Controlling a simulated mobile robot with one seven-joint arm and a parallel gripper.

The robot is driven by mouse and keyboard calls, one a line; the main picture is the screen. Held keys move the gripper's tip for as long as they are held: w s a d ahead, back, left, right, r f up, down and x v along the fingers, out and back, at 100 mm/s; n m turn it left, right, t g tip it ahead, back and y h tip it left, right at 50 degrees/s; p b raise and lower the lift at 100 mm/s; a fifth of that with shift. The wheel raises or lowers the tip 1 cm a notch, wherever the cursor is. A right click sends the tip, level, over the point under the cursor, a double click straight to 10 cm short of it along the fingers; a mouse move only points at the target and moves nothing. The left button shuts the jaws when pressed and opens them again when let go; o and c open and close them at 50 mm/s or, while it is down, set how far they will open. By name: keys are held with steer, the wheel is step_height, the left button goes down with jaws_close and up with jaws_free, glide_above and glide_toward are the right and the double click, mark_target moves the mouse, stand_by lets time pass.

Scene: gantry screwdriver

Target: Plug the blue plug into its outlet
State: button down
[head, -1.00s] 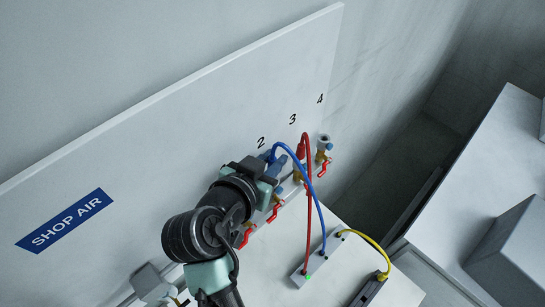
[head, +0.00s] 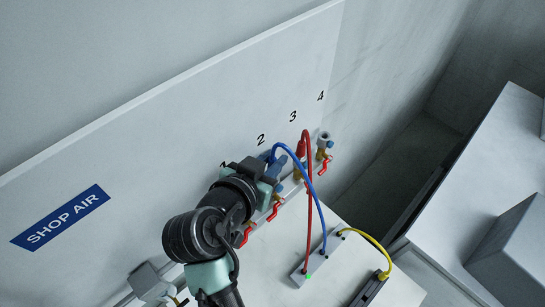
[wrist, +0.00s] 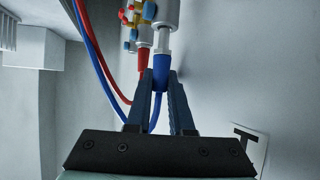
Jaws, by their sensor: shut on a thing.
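My gripper (wrist: 160,84) is shut on the blue plug (wrist: 161,68), with one finger on each side of it. In the wrist view a pale metal stem stands between the plug and a silver cylindrical outlet (wrist: 166,14). The two are in line, but I cannot tell how deep the stem sits. In the head view my gripper (head: 274,170) is at the wall manifold near the number 2. Its fingers mostly hide the plug and the outlet there. The blue hose (head: 310,188) arches from the plug down to a white block.
A red plug (head: 301,148) with a red hose stands close at right, by number 3. A free outlet (head: 325,138) is by number 4. Red valve handles (head: 276,211) hang below the manifold. The white block (head: 314,267) and a yellow hose (head: 368,241) are on the bench.

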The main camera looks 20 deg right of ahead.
steer(key=shift+f+b, duration=0.8)
steer(key=shift+f, duration=0.3)
steer(key=c, duration=1.2)
jaws_free()
steer(key=shift+f, duration=0.1)
steer(key=shift+c, duration=0.2)
steer(key=o, duration=0.5)
steer(key=shift+r, duration=0.2)
steer(key=shift+a, duration=0.15)
